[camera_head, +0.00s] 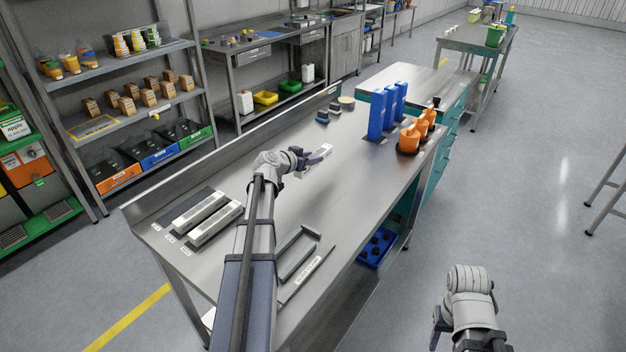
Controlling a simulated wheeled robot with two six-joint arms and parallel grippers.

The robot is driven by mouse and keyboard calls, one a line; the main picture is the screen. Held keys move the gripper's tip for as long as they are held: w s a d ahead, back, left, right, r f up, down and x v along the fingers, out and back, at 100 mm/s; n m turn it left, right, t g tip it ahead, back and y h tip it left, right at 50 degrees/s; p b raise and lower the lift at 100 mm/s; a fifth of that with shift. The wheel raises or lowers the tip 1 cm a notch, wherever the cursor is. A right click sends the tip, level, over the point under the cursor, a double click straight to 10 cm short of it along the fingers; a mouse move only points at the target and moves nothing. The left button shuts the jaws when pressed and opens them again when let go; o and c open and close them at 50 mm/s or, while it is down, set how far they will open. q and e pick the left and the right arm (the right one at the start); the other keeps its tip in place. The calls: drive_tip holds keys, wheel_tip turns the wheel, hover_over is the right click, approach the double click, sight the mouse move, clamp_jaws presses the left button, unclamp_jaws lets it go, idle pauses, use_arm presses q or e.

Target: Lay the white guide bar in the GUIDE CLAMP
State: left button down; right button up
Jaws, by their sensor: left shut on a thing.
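My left gripper (318,158) is shut on a white guide bar (316,151) near the middle of the steel bench. I cannot tell whether the bar touches the bench top. The guide clamp (312,252), a grey open frame with a label at its front, is at the near edge of the bench, to the right of my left forearm. My arm covers part of the area left of it. My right gripper (437,325) is off the bench at the bottom right; its jaws are too unclear to read.
Pale bars (215,222) lie on dark holders at the bench's left end. Blue upright blocks (377,115) and orange containers (409,138) stand at the far right end. Small dark pieces (322,117) sit at the back. The bench between is clear.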

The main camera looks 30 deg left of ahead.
sight(297, 177)
use_arm(q)
drive_tip(key=shift+f+b, duration=0.85)
drive_tip(key=shift+f, duration=0.65)
use_arm(e)
drive_tip(key=shift+f, duration=1.5)
use_arm(q)
drive_tip(key=shift+f, duration=0.1)
use_arm(e)
drive_tip(key=shift+f, duration=0.15)
use_arm(q)
wheel_tip(297, 177, down, 4)
drive_tip(key=b, duration=0.3)
drive_tip(key=shift+r+b, duration=0.25)
drive_tip(key=shift+b, duration=0.1)
use_arm(e)
wheel_tip(297, 177, down, 3)
drive_tip(key=shift+f, duration=0.2)
use_arm(q)
drive_tip(key=shift+f, duration=0.15)
drive_tip(key=shift+c, duration=2.2)
unclamp_jaws()
drive_tip(key=shift+s+r, duration=0.3)
drive_tip(key=shift+r, duration=0.1)
drive_tip(key=p+v, duration=0.4)
drive_tip(key=v, duration=0.7)
drive_tip(key=shift+s+p, duration=0.25)
drive_tip(key=shift+p, duration=0.05)
use_arm(e)
wheel_tip(297, 177, up, 5)
drive_tip(key=shift+f, duration=0.15)
